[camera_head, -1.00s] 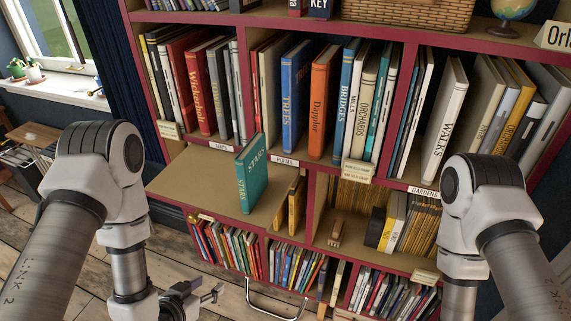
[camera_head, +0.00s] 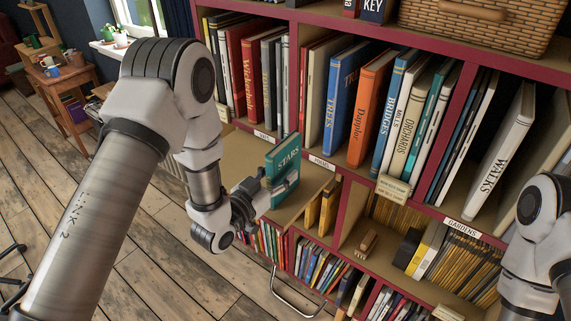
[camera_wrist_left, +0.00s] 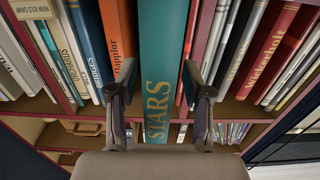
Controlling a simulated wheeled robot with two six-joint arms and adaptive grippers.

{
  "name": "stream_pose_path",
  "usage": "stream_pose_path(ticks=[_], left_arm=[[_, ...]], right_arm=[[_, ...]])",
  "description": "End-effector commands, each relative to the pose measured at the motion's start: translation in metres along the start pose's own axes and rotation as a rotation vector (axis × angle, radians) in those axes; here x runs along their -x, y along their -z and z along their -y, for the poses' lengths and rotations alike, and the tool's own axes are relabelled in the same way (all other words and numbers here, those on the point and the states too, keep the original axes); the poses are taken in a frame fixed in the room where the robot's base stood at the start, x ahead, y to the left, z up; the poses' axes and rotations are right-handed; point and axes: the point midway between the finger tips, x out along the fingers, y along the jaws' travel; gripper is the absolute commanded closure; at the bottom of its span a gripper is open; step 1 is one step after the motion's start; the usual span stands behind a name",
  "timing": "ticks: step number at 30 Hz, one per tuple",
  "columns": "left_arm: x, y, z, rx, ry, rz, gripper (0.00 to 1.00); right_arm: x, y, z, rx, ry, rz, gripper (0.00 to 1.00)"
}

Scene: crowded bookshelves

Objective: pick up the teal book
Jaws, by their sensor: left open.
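The teal book (camera_head: 284,158), marked STARS, stands upright on a pull-out wooden ledge (camera_head: 240,156) in front of the bookshelf. My left gripper (camera_head: 278,187) is at the book's near side, its fingers level with the lower part of the book. In the left wrist view the teal book (camera_wrist_left: 165,60) fills the middle, spine towards the camera. The open fingers of the left gripper (camera_wrist_left: 160,105) lie one on each side of the spine, with a gap showing on both sides. My right arm is at the right edge in the head view; its gripper is out of frame.
Upright books, including a blue one (camera_head: 345,95) and an orange one (camera_head: 370,105), fill the shelf behind. A small wooden object (camera_head: 366,243) lies in a cubby to the lower right. A metal handle (camera_head: 297,297) sticks out below the ledge. Wooden floor is open at left.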

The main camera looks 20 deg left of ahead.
Motion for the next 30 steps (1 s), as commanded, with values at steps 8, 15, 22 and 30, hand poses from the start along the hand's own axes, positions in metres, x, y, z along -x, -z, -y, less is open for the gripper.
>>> stream_pose_path(ticks=[8,15,22,30], left_arm=[[-0.020,0.000,0.000,0.001,0.001,0.001,0.50],[-0.020,0.000,0.000,0.001,0.001,0.001,1.00],[-0.020,0.000,0.000,0.001,0.001,0.000,1.00],[-0.021,0.015,0.001,-0.001,0.001,-0.004,1.00]], right_arm=[[0.009,0.000,0.000,0.001,0.000,0.000,0.60],[0.009,0.000,0.000,0.001,0.000,0.000,0.60],[0.009,0.000,0.000,0.001,0.000,0.000,0.60],[0.004,0.000,0.000,0.001,0.000,0.000,0.60]])
